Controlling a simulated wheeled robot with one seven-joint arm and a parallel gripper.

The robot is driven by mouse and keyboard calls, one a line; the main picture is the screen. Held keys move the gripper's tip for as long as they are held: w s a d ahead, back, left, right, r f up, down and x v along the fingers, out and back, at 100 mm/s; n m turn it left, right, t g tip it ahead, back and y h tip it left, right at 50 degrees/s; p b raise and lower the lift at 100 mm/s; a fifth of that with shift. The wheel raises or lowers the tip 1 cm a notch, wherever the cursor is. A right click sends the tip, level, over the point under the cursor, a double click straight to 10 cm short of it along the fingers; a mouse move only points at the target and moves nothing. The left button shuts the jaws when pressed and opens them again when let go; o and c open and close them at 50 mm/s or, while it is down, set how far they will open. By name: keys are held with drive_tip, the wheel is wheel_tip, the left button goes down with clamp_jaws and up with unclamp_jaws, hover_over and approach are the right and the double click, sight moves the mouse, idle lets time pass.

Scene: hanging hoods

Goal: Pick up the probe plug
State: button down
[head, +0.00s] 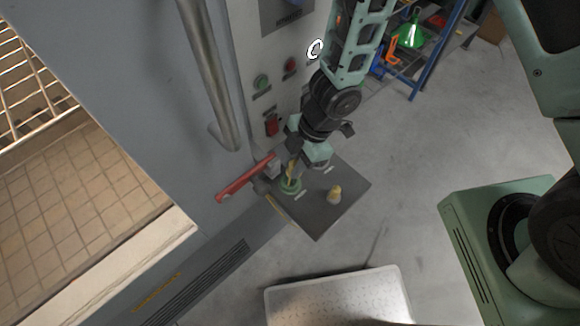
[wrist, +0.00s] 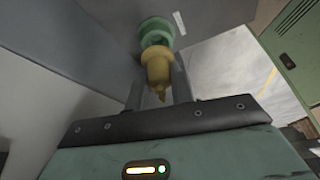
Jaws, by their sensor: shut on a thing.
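The probe plug, a brass-yellow piece with a narrow tip, sits between the two fingers of my gripper in the wrist view (wrist: 158,70). My gripper (head: 292,172) is shut on it, low over the grey shelf plate (head: 317,215). A green round collar (wrist: 156,33) is at the plug's far end, by the plate; it also shows in the head view (head: 290,187). I cannot tell whether the plug is still seated in the collar. The fingers partly hide the plug in the head view.
A red lever (head: 246,178) juts out at the plate's left. A cabinet panel with green and red buttons (head: 262,82) rises behind.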

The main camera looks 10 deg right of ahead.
drive_tip(key=w+d+p, duration=0.1)
drive_tip(key=w+d, duration=0.2)
drive_tip(key=d, duration=0.5)
drive_tip(key=w+d+p, duration=0.1)
drive_tip(key=w+d, duration=0.1)
drive_tip(key=d, duration=0.6)
drive_tip(key=r+p, duration=0.4)
drive_tip(key=p, duration=0.1)
drive_tip(key=shift+w+r, duration=0.3)
drive_tip(key=shift+r, duration=0.1)
